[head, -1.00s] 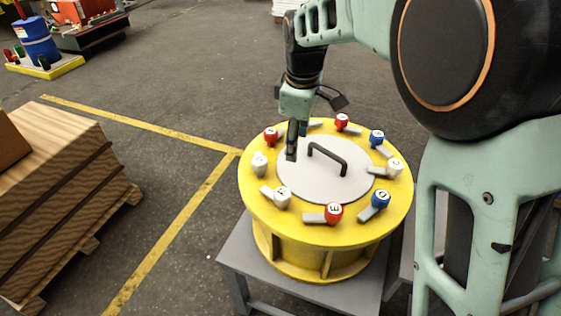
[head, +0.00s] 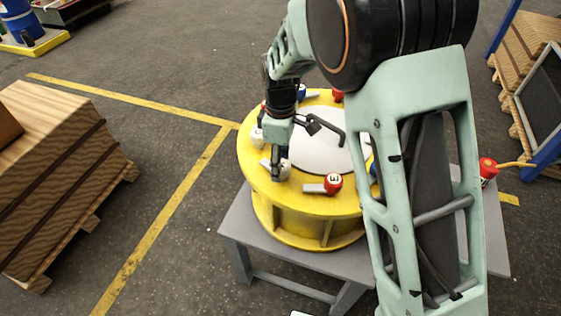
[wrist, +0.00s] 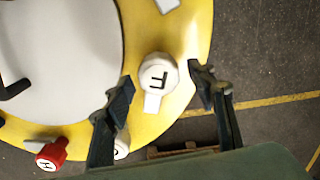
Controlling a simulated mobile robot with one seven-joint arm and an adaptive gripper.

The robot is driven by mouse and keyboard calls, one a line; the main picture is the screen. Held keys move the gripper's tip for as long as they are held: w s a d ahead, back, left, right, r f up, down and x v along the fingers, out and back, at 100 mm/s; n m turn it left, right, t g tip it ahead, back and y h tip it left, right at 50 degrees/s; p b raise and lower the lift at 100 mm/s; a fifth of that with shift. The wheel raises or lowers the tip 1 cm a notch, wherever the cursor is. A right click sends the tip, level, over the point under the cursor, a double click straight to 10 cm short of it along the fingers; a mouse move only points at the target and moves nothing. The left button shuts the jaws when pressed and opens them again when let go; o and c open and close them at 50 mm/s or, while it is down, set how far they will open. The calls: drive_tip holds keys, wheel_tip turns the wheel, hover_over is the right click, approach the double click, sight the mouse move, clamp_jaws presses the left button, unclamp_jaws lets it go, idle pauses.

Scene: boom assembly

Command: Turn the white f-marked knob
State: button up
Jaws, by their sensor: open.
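The white f-marked knob (wrist: 157,75) stands on the yellow ring (wrist: 195,30) of a round drum, its F upside down in the wrist view. It has a pale lever tab on its lower side. In the head view the knob (head: 285,171) is at the drum's front left, partly behind my gripper (head: 277,168). My gripper (wrist: 161,76) is open, with one finger to the left and one to the right of the knob. Gaps show on both sides. I cannot tell exactly how far down the fingertips reach.
A white knob (head: 257,137) and a red E knob (head: 333,183) flank it on the ring. A red H knob (wrist: 51,154) shows in the wrist view. The pale centre plate (head: 312,150) carries a black handle (head: 333,128). My arm hides the drum's right side.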

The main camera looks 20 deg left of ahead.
drive_tip(key=shift+f, duration=0.35)
drive_tip(key=c, duration=1.2)
drive_tip(key=shift+o, duration=0.2)
